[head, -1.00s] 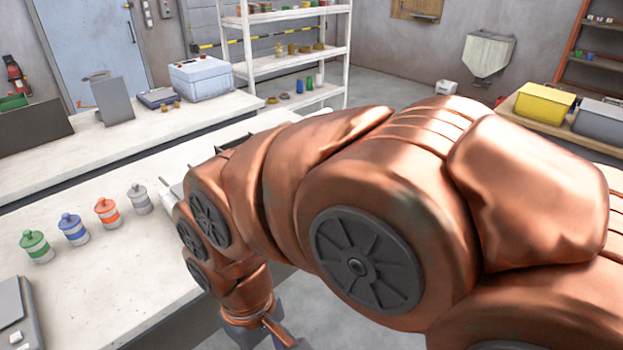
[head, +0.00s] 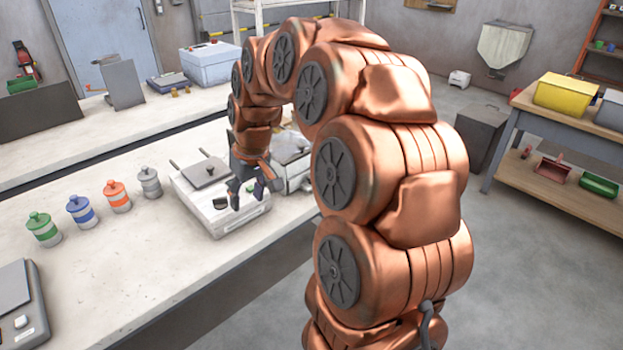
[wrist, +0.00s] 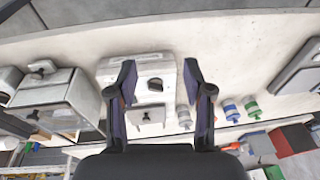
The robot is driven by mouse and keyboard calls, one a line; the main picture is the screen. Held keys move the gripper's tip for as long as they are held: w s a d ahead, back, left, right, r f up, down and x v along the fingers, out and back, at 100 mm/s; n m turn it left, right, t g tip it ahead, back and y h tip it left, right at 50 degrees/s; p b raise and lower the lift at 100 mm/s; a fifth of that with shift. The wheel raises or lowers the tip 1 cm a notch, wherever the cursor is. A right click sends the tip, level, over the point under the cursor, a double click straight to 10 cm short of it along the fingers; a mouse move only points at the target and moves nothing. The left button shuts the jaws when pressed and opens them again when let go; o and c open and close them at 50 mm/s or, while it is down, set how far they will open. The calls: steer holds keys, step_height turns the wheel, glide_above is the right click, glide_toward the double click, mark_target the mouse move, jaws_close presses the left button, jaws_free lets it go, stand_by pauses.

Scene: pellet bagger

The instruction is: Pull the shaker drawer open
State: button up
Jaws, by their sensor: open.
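A low white box unit (head: 208,212), which looks like the shaker, sits on the near bench with a grey knobbed plate (head: 205,171) on top. My gripper (head: 251,191) is open and empty, pointing down at the unit's right end. In the wrist view the unit (wrist: 140,70) lies below and between my spread fingers (wrist: 160,72), with a dark opening (wrist: 157,84) in it. I cannot tell whether the fingers touch it. My gripper partly hides the unit in the head view, and no drawer handle can be made out clearly.
A boxy pale machine (head: 292,152) stands close behind my gripper. Grey, orange, blue and green banded jars (head: 150,182) line the bench to the left. A grey scale (head: 20,310) is at the near left. The bench front between them is clear.

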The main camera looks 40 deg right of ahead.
steer(key=w+d+f+m+t+h+b, duration=0.1)
steer(key=w+d+f, duration=0.2)
steer(key=d, duration=0.7)
steer(key=w+d+f+m+b, duration=0.1)
steer(key=w+d+f, duration=0.1)
steer(key=d, duration=0.8)
steer(key=w+d+f+m+t+h+b, duration=0.1)
steer(key=w+d+f, duration=0.2)
steer(key=d, duration=0.7)
steer(key=shift+p+x, duration=1.25)
steer(key=shift+x, duration=2.6)
steer(key=shift+s+a, duration=0.1)
steer(key=shift+a, duration=0.05)
jaws_close()
